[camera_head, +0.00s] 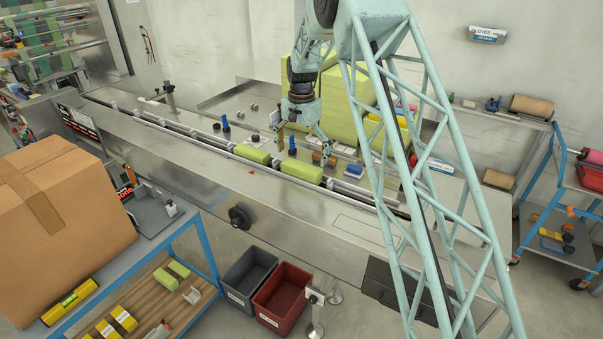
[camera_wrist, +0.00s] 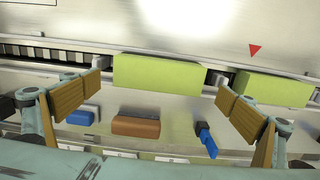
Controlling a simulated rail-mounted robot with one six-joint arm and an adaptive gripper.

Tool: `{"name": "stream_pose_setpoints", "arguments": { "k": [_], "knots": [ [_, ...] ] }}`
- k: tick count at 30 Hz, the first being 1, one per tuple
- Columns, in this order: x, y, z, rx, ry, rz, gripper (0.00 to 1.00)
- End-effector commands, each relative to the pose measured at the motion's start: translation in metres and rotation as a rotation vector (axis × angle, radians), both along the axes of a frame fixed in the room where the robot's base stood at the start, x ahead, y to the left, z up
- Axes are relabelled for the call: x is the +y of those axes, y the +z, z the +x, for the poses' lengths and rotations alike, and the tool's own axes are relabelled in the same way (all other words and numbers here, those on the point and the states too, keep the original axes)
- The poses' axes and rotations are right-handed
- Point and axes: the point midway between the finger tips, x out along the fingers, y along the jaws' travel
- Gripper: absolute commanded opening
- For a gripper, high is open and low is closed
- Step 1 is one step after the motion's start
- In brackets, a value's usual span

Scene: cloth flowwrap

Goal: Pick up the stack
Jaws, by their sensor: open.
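Two lime-green folded cloth stacks lie in the conveyor channel. One (camera_head: 301,171) is to the right in the head view and appears in the wrist view (camera_wrist: 155,70) between and beyond my fingers. The other stack (camera_head: 251,154) is to its left in the head view and at the right edge of the wrist view (camera_wrist: 275,88). My gripper (camera_head: 303,133) is open, with wooden-looking finger pads spread wide in the wrist view (camera_wrist: 163,93). It hangs over the back side of the conveyor, apart from the stacks, with nothing between its fingers.
Behind the channel lie a brown block (camera_wrist: 136,126), a blue block (camera_wrist: 82,117) and a blue-handled item (camera_wrist: 207,142). Large green piles (camera_head: 345,95) stand behind my gripper. The conveyor's front metal deck (camera_head: 205,160) is mostly clear. Grey (camera_head: 234,298) and red (camera_head: 265,310) bins stand below.

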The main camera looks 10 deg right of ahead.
Motion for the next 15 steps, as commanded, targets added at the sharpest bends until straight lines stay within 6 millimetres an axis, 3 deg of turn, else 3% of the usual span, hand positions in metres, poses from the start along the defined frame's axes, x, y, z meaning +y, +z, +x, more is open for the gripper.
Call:
{"name": "stream_pose_setpoints", "arguments": {
  "k": [15],
  "knots": [
    [0.0001,-0.005,0.0001,-0.001,0.0,0.0,1.0]
  ]
}}
